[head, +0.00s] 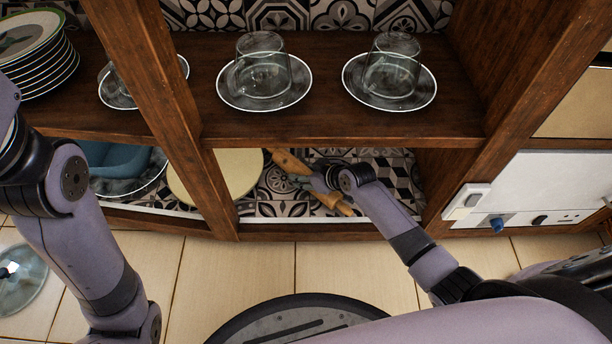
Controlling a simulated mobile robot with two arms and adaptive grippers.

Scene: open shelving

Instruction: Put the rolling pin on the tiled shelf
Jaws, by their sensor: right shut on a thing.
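The wooden rolling pin (291,163) lies slantwise in the lower compartment, over the tiled shelf (285,205) with its black-and-white pattern. My right gripper (322,180) reaches into this compartment and is shut on the rolling pin near its middle. One end of the pin points to the back left and the other handle to the front right. I cannot tell whether the pin touches the tiles. My left arm comes in at the left edge, and its gripper is out of view.
A round cream board (240,172) is left of the pin. The upper shelf (330,122) holds glass cups on saucers (265,105) and stacked plates (40,50). Wooden posts (205,175) frame the compartment. A blue item (115,160) sits in a lower left bowl. A white socket panel (530,185) is at right.

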